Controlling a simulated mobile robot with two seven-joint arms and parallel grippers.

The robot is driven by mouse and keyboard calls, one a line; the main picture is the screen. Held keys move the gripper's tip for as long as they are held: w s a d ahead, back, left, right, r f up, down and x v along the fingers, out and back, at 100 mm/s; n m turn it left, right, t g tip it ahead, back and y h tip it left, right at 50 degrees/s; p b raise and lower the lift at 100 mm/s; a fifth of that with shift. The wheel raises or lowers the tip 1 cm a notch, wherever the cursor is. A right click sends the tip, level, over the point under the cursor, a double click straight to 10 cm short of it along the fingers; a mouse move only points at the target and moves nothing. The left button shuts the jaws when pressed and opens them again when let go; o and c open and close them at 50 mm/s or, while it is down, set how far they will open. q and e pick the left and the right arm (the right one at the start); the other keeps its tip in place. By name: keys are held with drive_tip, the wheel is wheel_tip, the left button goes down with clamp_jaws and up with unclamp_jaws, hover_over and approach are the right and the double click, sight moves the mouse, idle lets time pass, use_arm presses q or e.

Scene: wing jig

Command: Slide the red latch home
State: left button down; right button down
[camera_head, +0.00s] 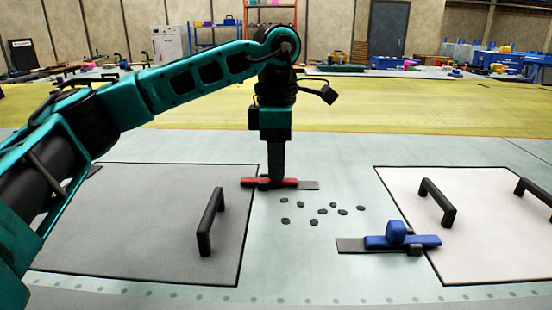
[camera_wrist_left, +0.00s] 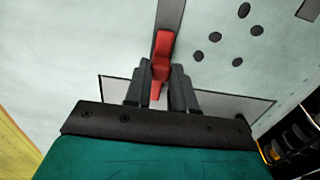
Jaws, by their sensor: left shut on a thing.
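The red latch (camera_head: 286,183) lies on a dark grey base strip (camera_head: 308,185) between the grey panel and the white panel. In the head view it extends left to the edge of the grey panel. My left gripper (camera_head: 277,180) points down over it and is shut on it. In the left wrist view the red latch (camera_wrist_left: 161,52) runs between the two dark fingers of my left gripper (camera_wrist_left: 160,88), and the grey strip (camera_wrist_left: 170,14) runs on beyond it. The fingers hide part of the latch. My right gripper is in neither view.
A blue latch (camera_head: 400,241) with a raised knob sits on its own strip at the white panel's (camera_head: 480,245) left edge. The grey panel (camera_head: 150,220) has a black handle (camera_head: 210,222). Several dark holes (camera_head: 322,211) mark the pale surface between the panels.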

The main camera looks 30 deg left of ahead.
use_arm(q)
drive_tip(key=shift+a, duration=0.2)
drive_tip(key=c, duration=0.9)
unclamp_jaws()
drive_tip(key=shift+s, duration=0.1)
drive_tip(key=shift+c, duration=0.2)
drive_tip(key=shift+r, duration=0.1)
wheel_tip(320, 180, up, 13)
drive_tip(key=p, duration=0.2)
drive_tip(key=shift+p, duration=0.35)
